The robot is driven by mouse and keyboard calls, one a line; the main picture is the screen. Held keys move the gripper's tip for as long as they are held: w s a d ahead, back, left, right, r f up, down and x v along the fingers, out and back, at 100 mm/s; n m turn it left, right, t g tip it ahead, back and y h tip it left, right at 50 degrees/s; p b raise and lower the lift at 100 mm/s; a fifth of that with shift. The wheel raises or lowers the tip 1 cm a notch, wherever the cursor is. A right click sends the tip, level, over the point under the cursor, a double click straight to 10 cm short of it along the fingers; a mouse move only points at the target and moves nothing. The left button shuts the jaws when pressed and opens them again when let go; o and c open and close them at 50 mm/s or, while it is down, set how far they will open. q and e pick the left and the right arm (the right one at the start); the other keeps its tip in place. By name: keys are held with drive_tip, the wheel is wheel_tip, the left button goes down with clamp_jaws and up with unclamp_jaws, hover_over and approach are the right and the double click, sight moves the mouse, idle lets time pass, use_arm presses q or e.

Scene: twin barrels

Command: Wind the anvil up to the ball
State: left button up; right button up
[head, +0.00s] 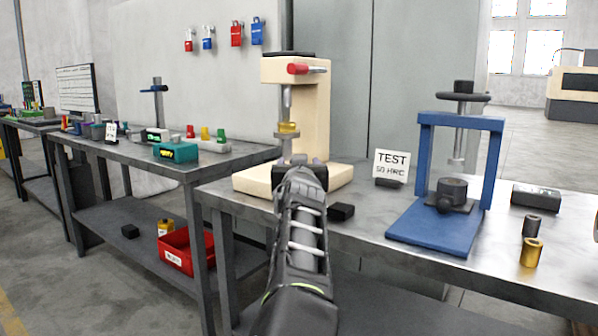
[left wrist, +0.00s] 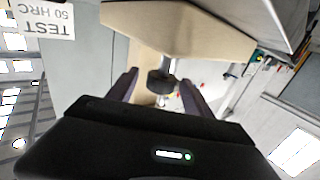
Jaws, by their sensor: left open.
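The cream hardness tester (head: 318,115) stands on the grey bench, with a red-ended lever (head: 298,69) near its top. A grey rod (head: 287,100) hangs from its head to a gold piece (head: 288,128). A silver post (head: 287,147), probably the anvil's, shows beneath the gold piece; I cannot make out the ball or any gap. My left gripper (head: 303,161) is low in front of the tester, hiding the post's lower part. In the left wrist view its open fingers stand either side of a dark round wheel or knob (left wrist: 160,82); contact is unclear. My right gripper is not in view.
A "TEST 50 HRC" sign (head: 391,166) and a blue press (head: 440,226) stand right of the tester. A small black block (head: 341,212) lies near the bench's front edge. A gold cylinder (head: 531,253) stands far right. Another bench (head: 150,155) is at left.

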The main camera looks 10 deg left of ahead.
use_arm(q)
drive_tip(key=v, duration=0.6)
drive_tip(key=shift+s, duration=0.25)
drive_tip(key=shift+d+f, duration=0.1)
